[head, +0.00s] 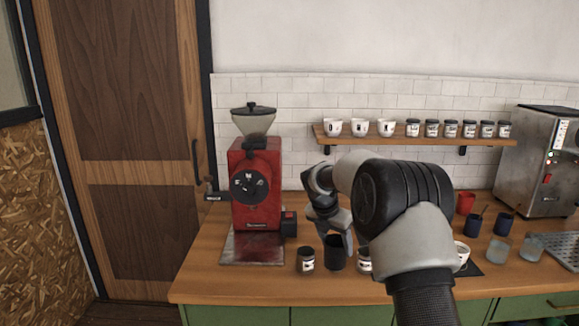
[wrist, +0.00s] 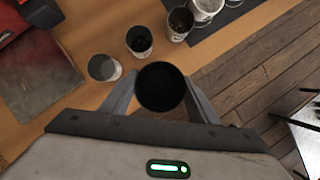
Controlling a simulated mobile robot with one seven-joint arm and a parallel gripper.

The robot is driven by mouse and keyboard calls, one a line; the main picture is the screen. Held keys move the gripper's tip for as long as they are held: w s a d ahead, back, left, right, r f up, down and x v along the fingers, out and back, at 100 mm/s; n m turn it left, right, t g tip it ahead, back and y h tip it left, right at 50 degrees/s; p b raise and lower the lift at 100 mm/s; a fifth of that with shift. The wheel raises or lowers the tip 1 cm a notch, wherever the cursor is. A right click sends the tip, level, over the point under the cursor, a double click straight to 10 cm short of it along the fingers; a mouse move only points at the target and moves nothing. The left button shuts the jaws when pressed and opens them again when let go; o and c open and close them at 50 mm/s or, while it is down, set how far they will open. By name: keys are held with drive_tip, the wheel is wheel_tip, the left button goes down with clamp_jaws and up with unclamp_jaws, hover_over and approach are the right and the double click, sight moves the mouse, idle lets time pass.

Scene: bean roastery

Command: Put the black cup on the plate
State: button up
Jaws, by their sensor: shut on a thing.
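The black cup (head: 336,254) is upright at the front of the wooden counter, under my gripper (head: 343,236). In the wrist view the black cup (wrist: 161,87) sits between the two fingers, its round dark opening facing the camera. My gripper is shut on it. I cannot tell whether its base touches the counter. No dish-shaped plate shows clearly. A flat dark slab (head: 472,270) lies under a white cup (head: 461,254), right of my arm; a dark slab (wrist: 221,17) also shows at the top of the wrist view. My arm hides part of the counter.
Labelled jars (head: 306,260) (head: 364,261) stand beside the black cup. A red grinder (head: 257,190) with a metal base (head: 240,252) is at left. Several cups and glasses (head: 498,250) and a coffee machine (head: 535,160) are at right. A wall shelf (head: 400,137) holds cups and jars.

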drive_tip(key=s+f+m+g+y+p, duration=0.1)
drive_tip(key=s+m+g, duration=0.3)
drive_tip(key=s+m, duration=0.9)
drive_tip(key=s+f+m+g+y+p, duration=0.2)
drive_tip(key=s+m+g+p, duration=0.1)
drive_tip(key=s+m, duration=1)
drive_tip(key=shift+m+g+y, duration=0.3)
drive_tip(key=shift+m+g, duration=0.2)
drive_tip(key=shift+m, duration=0.6)
drive_tip(key=shift+d, duration=0.2)
